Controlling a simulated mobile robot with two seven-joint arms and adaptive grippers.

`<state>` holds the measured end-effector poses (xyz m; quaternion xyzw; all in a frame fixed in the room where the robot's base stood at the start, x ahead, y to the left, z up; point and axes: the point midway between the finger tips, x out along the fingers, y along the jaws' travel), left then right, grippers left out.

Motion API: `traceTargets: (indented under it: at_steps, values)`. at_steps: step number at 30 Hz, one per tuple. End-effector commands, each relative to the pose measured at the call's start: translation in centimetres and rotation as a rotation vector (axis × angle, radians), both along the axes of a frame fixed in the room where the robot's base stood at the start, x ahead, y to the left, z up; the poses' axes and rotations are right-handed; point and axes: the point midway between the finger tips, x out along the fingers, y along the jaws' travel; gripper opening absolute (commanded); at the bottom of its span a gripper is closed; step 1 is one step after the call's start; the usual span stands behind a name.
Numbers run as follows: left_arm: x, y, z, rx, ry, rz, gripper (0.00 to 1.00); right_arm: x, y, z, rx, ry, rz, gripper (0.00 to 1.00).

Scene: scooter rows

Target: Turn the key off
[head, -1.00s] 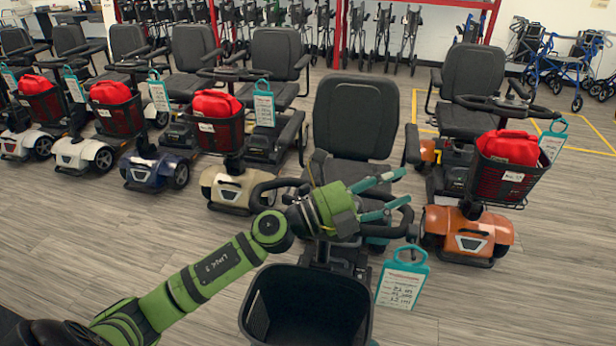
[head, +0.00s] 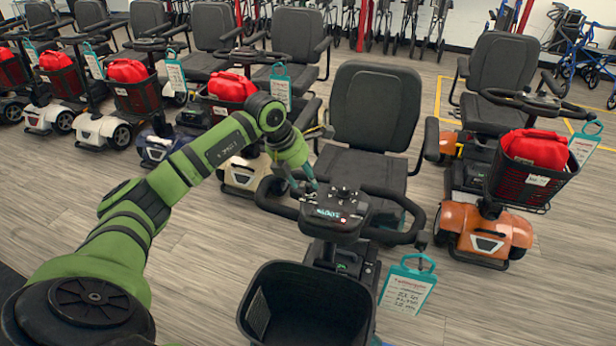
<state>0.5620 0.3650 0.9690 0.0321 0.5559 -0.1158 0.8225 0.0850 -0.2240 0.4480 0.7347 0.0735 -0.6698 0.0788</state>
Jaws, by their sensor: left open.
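The nearest scooter has a dark control console (head: 335,212) between its looped handlebars, with a small lit display and dark knobs on top. The key is too small to tell apart on the console. My left gripper (head: 312,184) comes in from the left, with its green and teal fingers pointing down at the console's left rear side. The fingers are partly hidden behind the wrist, and I see nothing held in them. I cannot tell whether a fingertip touches the console. My right gripper is not in view.
An empty black basket (head: 306,310) is on the scooter's front, and a teal-framed tag (head: 408,285) hangs at its right. The scooter's grey seat (head: 372,120) is behind the console. An orange scooter (head: 484,232) with a red bag stands right; more scooters stand left.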

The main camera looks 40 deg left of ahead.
Motion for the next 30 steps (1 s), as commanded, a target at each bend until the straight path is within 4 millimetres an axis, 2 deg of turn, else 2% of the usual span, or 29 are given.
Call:
traceTargets:
  at_steps: [6, 15, 17, 18, 19, 30]
  values:
    - [0.8, -0.4, -1.9, -0.003, 0.001, -0.001, 0.49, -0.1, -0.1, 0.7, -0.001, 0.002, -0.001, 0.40]
    - [0.9, -0.5, -2.3, -0.002, -0.001, -0.002, 0.49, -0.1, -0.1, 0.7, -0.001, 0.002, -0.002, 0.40]
    - [0.9, -0.5, -2.3, -0.002, -0.001, -0.002, 0.25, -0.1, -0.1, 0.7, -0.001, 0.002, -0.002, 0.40]
    - [0.9, -0.5, -2.3, -0.002, -0.001, -0.002, 0.09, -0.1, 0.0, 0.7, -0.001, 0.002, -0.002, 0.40]
    - [0.9, -0.5, -2.3, -0.002, -0.001, -0.002, 0.00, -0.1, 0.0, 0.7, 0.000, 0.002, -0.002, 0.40]
    - [0.8, -0.5, -2.2, 0.003, -0.001, 0.021, 0.00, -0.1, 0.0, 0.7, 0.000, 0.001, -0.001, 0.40]
